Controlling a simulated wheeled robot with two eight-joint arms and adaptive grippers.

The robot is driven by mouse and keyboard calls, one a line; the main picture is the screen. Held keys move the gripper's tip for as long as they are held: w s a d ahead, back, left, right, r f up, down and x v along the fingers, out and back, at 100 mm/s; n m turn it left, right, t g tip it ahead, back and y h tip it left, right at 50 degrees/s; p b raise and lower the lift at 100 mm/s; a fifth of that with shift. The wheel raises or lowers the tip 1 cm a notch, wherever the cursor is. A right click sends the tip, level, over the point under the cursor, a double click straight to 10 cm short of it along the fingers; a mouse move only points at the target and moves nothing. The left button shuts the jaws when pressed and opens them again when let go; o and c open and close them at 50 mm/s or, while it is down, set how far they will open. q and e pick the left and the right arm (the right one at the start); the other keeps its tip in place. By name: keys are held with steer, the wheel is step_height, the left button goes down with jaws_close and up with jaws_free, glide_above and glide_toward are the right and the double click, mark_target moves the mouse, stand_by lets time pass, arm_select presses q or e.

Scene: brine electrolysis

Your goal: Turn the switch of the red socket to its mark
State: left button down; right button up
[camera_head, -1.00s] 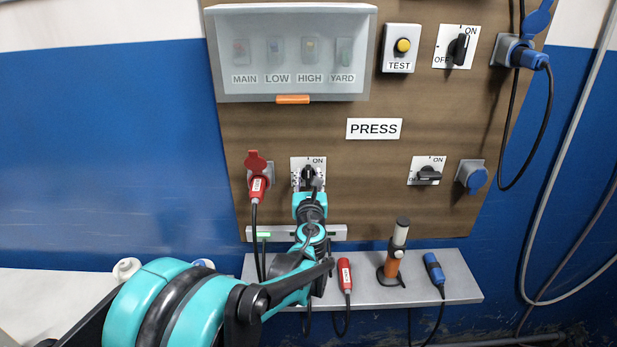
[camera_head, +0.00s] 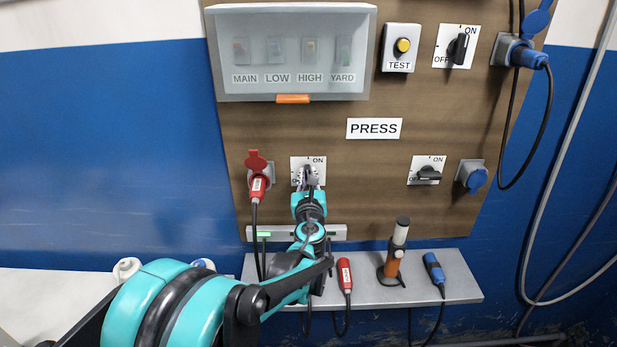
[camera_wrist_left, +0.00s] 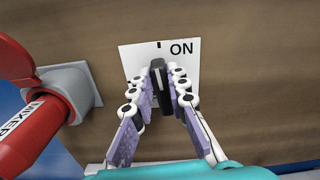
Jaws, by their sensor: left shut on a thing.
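The red socket (camera_head: 257,160) is at the lower left of the brown board, its lid up and a red plug (camera_head: 257,189) in it. Beside it is a white switch plate (camera_head: 318,163) reading ON. In the left wrist view, the black switch knob (camera_wrist_left: 160,88) stands nearly upright, its upper end close below a short black mark (camera_wrist_left: 158,45) on the plate. My left gripper (camera_wrist_left: 160,95) is shut on the knob, one finger on each side. It also shows in the head view (camera_head: 308,180), where it covers most of the knob. My right gripper is not in view.
Another switch (camera_head: 427,172) and a blue socket (camera_head: 474,176) are at the right. Below, a grey shelf (camera_head: 445,290) bears a loose red plug (camera_head: 345,274), an orange-and-white device (camera_head: 393,255) and a blue plug (camera_head: 434,270). Cables hang near my arm.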

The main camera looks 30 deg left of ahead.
arm_select(q)
steer(key=shift+s+a+f+n+b, duration=0.15)
steer(key=shift+a+f+n+b, duration=0.25)
steer(key=shift+n, duration=2.35)
steer(key=shift+s+a+f+n+b, duration=0.15)
steer(key=shift+n+b, duration=0.5)
steer(key=shift+n, duration=2.05)
steer(key=shift+s+a+f+n+b, duration=0.15)
steer(key=shift+f+n+b, duration=0.3)
steer(key=shift+n, duration=2.6)
steer(key=c, duration=1.5)
jaws_free()
